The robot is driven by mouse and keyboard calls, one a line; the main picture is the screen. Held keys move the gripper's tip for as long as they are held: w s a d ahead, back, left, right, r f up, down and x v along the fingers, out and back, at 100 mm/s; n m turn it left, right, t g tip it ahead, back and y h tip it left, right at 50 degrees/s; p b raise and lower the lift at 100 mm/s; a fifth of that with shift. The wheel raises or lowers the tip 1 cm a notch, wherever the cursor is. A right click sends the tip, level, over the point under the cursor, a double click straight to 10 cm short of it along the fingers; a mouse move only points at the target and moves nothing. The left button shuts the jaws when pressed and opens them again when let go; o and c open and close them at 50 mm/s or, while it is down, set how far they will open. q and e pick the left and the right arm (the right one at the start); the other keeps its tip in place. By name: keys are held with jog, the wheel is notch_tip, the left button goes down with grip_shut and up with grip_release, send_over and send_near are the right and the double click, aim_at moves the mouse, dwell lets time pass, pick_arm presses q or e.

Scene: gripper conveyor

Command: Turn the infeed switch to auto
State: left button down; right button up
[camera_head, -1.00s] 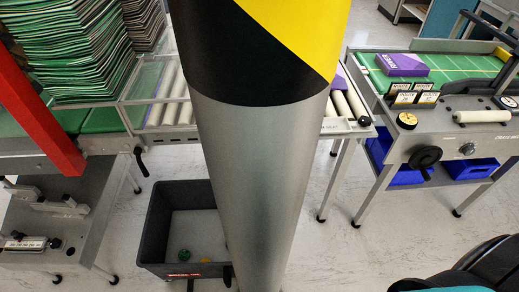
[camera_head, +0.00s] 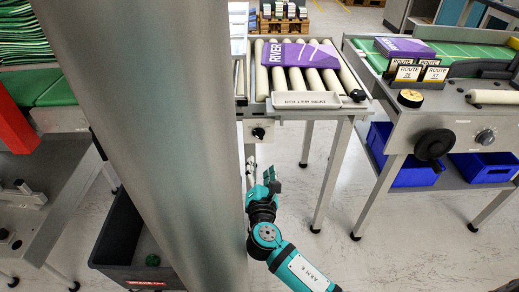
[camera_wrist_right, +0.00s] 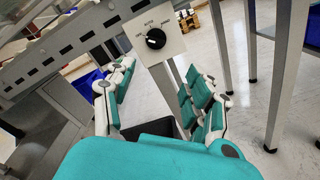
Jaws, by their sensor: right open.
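A black rotary switch knob (camera_head: 258,133) sits on a small pale plate under the left front corner of the roller conveyor. My right gripper (camera_head: 272,179) is below the switch in the head view, pointing up. In the right wrist view its two teal and white fingers (camera_wrist_right: 158,88) are spread wide and empty, with the knob beyond their tips. They do not touch the knob. My left gripper is out of view.
The roller conveyor (camera_head: 262,82) carries a purple book (camera_head: 298,54) above the switch. A conveyor leg stands right of my gripper. A dark bin (camera_head: 125,240) is on the floor at left. Another bench with a black handwheel (camera_head: 434,144) and blue crates (camera_head: 405,170) stands at right.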

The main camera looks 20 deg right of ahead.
aim_at(259, 137)
jog(key=x, duration=0.3)
jog(key=r+b+x, duration=0.1)
jog(key=x, duration=0.7)
jog(key=shift+r+b, duration=0.2)
jog(key=shift+b, duration=0.2)
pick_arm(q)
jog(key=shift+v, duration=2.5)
pick_arm(e)
jog(key=shift+w+d, duration=0.1)
jog(key=shift+w, duration=0.4)
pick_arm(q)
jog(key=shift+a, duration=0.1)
pick_arm(e)
grip_shut()
